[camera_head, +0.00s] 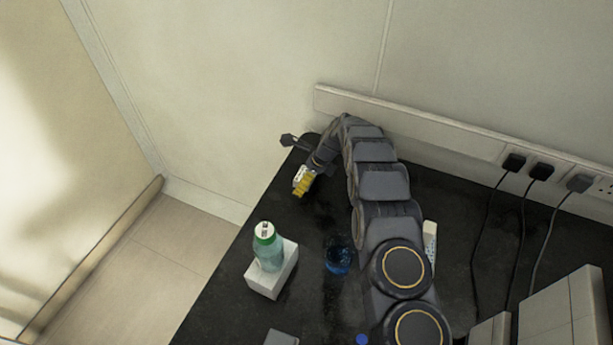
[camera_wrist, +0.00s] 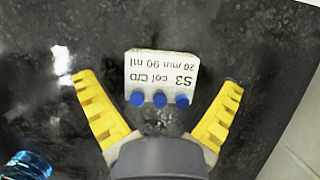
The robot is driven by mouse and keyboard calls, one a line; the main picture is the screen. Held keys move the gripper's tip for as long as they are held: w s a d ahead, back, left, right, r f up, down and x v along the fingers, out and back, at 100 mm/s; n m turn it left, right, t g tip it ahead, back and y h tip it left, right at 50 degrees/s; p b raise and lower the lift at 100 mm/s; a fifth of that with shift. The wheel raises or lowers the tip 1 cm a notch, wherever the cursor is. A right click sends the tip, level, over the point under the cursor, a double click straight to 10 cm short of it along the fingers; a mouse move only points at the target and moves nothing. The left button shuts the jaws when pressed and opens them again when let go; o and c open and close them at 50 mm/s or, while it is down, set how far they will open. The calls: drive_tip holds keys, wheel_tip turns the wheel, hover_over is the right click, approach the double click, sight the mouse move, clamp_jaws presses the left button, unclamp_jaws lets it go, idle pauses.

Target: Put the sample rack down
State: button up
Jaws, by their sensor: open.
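In the head view my gripper (camera_head: 304,184) is low over the far left part of the black bench (camera_head: 310,225). A small white part beside the yellow finger looks like the rack, mostly hidden there.
A blue clear vessel (camera_head: 338,257) stands beside my arm. A white labelled piece (camera_head: 430,241) is right of my arm. Black plugs (camera_head: 541,171) and cables line the back wall.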

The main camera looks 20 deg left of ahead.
drive_tip(key=v, duration=1.2)
drive_tip(key=shift+r, duration=0.15)
drive_tip(key=s+d+r+n+h, duration=0.2)
drive_tip(key=s+d+r+n, duration=0.8)
drive_tip(key=s+d+r, duration=0.5)
drive_tip(key=s+d+r+n+g+h, duration=0.1)
drive_tip(key=s+d+r+n, duration=0.1)
drive_tip(key=s+d+n, duration=0.2)
drive_tip(key=s+d+r+n+h, duration=0.1)
drive_tip(key=s+d+r+n, duration=0.1)
drive_tip(key=s+d, duration=0.8)
drive_tip(key=s+n, duration=0.1)
drive_tip(key=s, duration=0.7)
drive_tip(key=shift+s+n+g, duration=0.2)
drive_tip(key=shift+n+g, duration=0.2)
